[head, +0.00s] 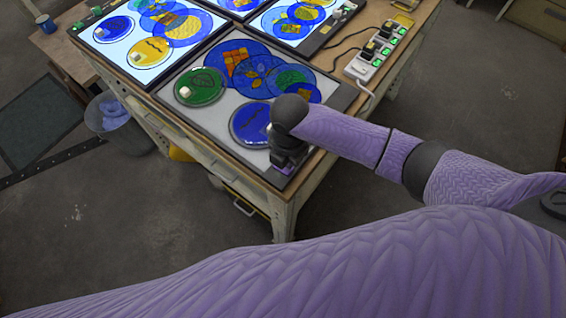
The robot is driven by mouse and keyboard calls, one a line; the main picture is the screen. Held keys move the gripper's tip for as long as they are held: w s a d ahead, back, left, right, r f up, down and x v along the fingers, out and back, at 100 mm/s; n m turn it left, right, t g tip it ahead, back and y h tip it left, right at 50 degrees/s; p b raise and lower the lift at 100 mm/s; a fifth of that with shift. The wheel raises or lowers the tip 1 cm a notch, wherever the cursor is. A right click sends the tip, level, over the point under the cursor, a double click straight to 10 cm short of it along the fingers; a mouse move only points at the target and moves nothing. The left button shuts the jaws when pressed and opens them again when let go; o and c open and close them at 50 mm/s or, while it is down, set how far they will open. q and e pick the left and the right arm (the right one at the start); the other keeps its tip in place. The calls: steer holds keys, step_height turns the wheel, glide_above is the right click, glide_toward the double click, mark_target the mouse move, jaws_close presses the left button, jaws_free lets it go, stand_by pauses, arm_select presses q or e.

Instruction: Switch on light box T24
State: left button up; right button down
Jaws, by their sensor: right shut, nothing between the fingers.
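The nearest light box (222,119) lies on the table with its panel grey and dark, and several painted glass discs rest on it. I cannot read any T24 label on it. My right gripper (286,166) points down at this box's near right corner, its fingers shut and empty. The wrist hides that corner and any switch there, and I cannot tell whether the fingertips touch it. My left gripper is not in view.
A power strip (366,72) with green-lit switches lies on the right. A bin (108,118) stands left of the wooden table (190,132).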

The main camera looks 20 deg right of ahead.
stand_by(0.7)
steer(key=shift+f, duration=0.3)
steer(key=shift+f+b, duration=0.2)
steer(key=shift+b, duration=0.15)
steer(key=shift+f, duration=0.2)
steer(key=shift+f, duration=0.1)
